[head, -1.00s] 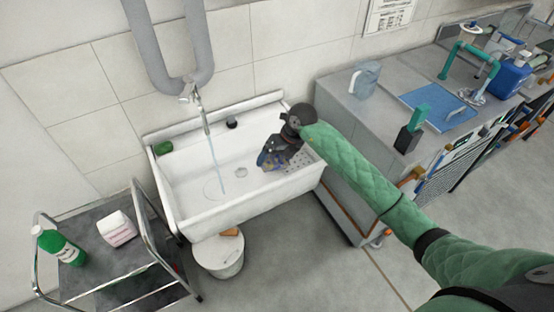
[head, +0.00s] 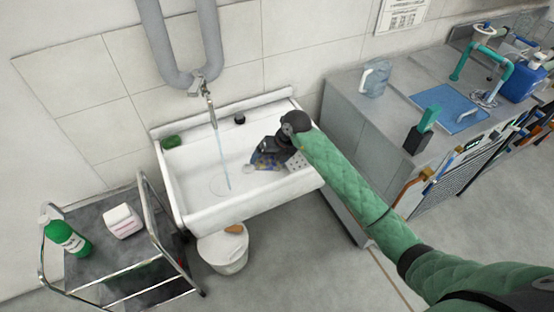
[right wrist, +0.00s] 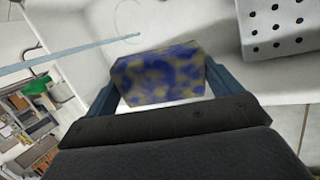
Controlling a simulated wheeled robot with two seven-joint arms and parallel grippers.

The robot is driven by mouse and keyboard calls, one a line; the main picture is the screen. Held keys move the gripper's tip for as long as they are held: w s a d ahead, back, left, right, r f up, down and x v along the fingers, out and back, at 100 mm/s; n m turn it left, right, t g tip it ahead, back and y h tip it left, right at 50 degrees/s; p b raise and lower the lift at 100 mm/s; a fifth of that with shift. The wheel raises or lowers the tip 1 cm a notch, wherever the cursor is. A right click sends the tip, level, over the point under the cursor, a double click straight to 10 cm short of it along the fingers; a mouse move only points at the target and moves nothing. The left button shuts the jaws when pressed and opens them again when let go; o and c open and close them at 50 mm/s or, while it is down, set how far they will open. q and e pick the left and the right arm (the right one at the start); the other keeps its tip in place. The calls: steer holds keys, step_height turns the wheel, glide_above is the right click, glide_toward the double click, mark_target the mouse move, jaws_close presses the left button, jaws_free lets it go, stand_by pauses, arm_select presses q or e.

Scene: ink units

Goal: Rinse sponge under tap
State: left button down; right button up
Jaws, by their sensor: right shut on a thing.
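The sponge (right wrist: 160,75) is blue with yellowish blotches. My right gripper (head: 262,160) is shut on it inside the white sink (head: 210,214), toward the sink's right side. In the right wrist view the sponge sits between the two blue fingers of the gripper (right wrist: 160,82). The tap (head: 207,92) on the wall above the sink is running. Its thin water stream (head: 221,150) falls into the basin left of the gripper, apart from the sponge. My left gripper is not in view.
A perforated drain plate (right wrist: 280,25) is at the sink's right end. A green item (head: 171,142) lies on the back-left ledge. A metal trolley (head: 120,262) stands left, a white bucket (head: 225,252) in front, and a grey counter (head: 345,110) right.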

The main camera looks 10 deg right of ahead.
steer(key=shift+w+a+f, duration=0.1)
steer(key=shift+a+f, duration=0.05)
steer(key=shift+a, duration=0.35)
steer(key=shift+w+a+f+b, duration=0.2)
steer(key=shift+w+a+b, duration=0.05)
steer(key=shift+a, duration=0.5)
steer(key=shift+w+a+f+b, duration=0.2)
steer(key=shift+w+a+b, duration=0.05)
steer(key=shift+a, duration=0.45)
arm_select(q)
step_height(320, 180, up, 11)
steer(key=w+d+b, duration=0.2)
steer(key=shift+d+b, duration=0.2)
steer(key=shift+b, duration=0.1)
arm_select(e)
steer(key=w+a+f, duration=0.2)
steer(key=a, duration=0.6)
steer(key=shift+w+a, duration=0.2)
steer(key=shift+w, duration=0.1)
